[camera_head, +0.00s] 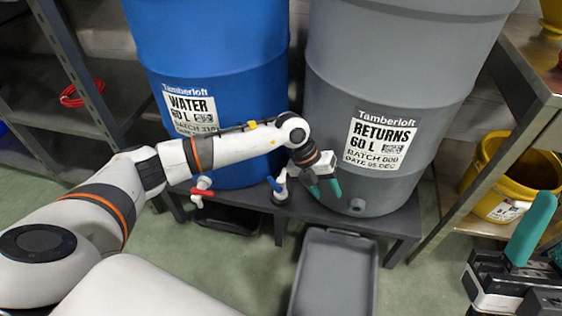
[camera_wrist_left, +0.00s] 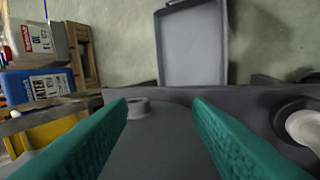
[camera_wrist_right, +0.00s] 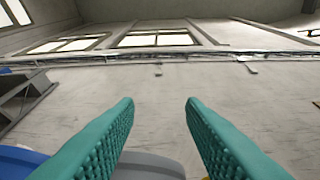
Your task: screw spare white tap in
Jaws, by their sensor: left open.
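A white tap with a blue handle (camera_head: 277,187) stands in a dark round holder on the bench, left of my left gripper. Its white body (camera_wrist_left: 305,128) shows at the right edge of the left wrist view. My left gripper (camera_head: 325,190) is open and empty before the grey RETURNS drum (camera_head: 340,110), right of the tap and apart from it. The drum's round grey outlet (camera_head: 357,204) is low on its front. It also shows beyond the fingers in the left wrist view (camera_wrist_left: 138,107). My right gripper (camera_wrist_right: 160,103) is open and empty, away at the right, pointing at the far wall.
The blue WATER drum (camera_head: 215,80) has a white tap with a red handle (camera_head: 201,190). A grey tray (camera_head: 335,275) lies on the floor before the bench (camera_head: 400,222). A yellow bucket (camera_head: 495,180) stands at the right. A red coil (camera_head: 80,93) lies on the left shelf.

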